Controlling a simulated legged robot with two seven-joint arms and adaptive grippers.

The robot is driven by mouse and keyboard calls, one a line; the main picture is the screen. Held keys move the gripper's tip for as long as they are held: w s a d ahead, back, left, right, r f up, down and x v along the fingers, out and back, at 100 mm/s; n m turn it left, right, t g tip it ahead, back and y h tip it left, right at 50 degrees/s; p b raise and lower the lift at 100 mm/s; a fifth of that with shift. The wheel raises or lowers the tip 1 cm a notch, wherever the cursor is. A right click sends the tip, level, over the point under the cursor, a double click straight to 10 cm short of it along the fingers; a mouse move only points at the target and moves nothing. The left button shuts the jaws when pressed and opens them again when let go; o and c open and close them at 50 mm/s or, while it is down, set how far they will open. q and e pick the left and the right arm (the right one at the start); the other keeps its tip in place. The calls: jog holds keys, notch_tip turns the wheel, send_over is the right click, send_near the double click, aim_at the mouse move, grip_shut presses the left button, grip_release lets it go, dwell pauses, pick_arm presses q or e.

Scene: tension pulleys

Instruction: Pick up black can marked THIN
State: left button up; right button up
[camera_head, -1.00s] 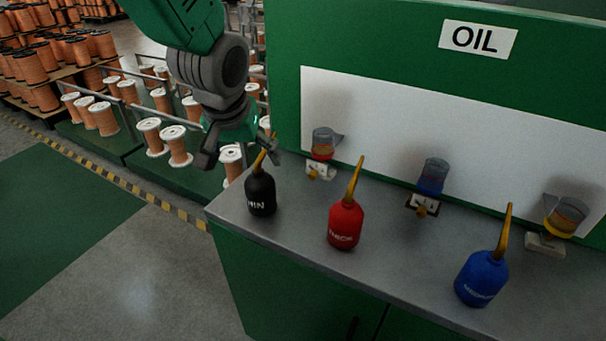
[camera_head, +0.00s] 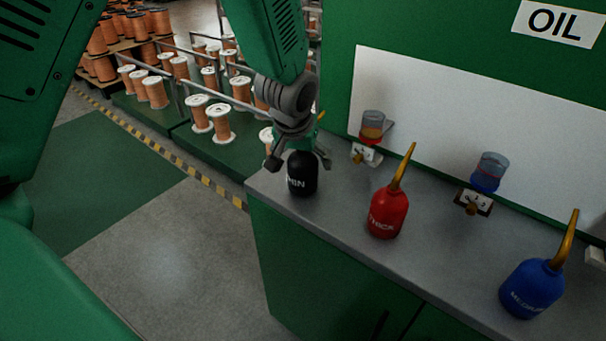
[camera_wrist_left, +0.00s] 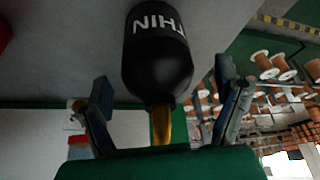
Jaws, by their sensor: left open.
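The black can marked THIN (camera_head: 302,174) stands upright at the left end of the grey counter (camera_head: 340,215). It also shows in the left wrist view (camera_wrist_left: 157,62), with its yellow spout (camera_wrist_left: 161,125) between my fingers. My left gripper (camera_head: 299,162) is open over the top of the can, one finger on each side. In the left wrist view the fingers of the left gripper (camera_wrist_left: 163,105) are apart from the can's body. In the head view the gripper hides most of the spout. My right gripper is not in view.
A red can marked THICK (camera_head: 388,212) and a blue can (camera_head: 532,288) stand further right on the counter. Small glass oil cups (camera_head: 372,126) are mounted along the white panel (camera_head: 440,115) behind. Spools of copper wire (camera_head: 210,115) stand at the left.

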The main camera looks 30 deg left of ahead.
pick_arm(q)
jog(key=shift+w+f, duration=0.25)
jog(key=shift+f, duration=0.25)
jog(key=shift+s+r, duration=0.1)
jog(key=c, duration=1.6)
jog(key=shift+r, duration=0.1)
